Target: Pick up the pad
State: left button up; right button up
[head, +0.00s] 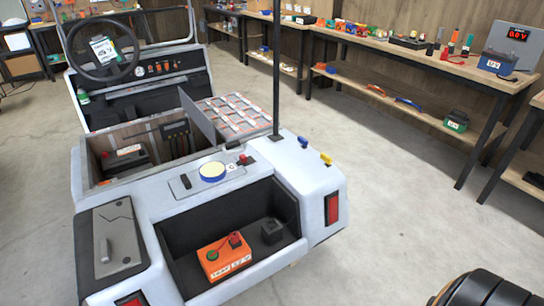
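I cannot tell for certain which thing is the pad. A round disc with a pale yellow top and blue rim (212,171) lies on the cart's white rear deck. A small dark flat piece (185,181) lies left of it. A green and white card-like thing (103,48) shows at the steering wheel. A grey panel with a handle-like piece and a thin dark line (116,238) is on the cart's left rear corner. Neither gripper shows in the head view, and nothing is seen held.
The white cart (320,178) fills the left and middle. Its open bay holds a dark battery (124,160); a rear recess holds an orange box (224,258). A thin dark post (276,70) rises from the deck. A workbench (400,48) with tools stands right, with clear floor between.

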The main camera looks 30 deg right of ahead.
aim_at(236, 147)
jog(key=i+l+u, duration=0.1)
jog(key=l, duration=0.25)
jog(key=i+l+u, duration=0.15)
jog(key=l, duration=0.2)
jog(key=i+l+u, duration=0.1)
jog(key=l, duration=0.3)
jog(key=i+l+u, duration=0.1)
jog(key=l, duration=0.25)
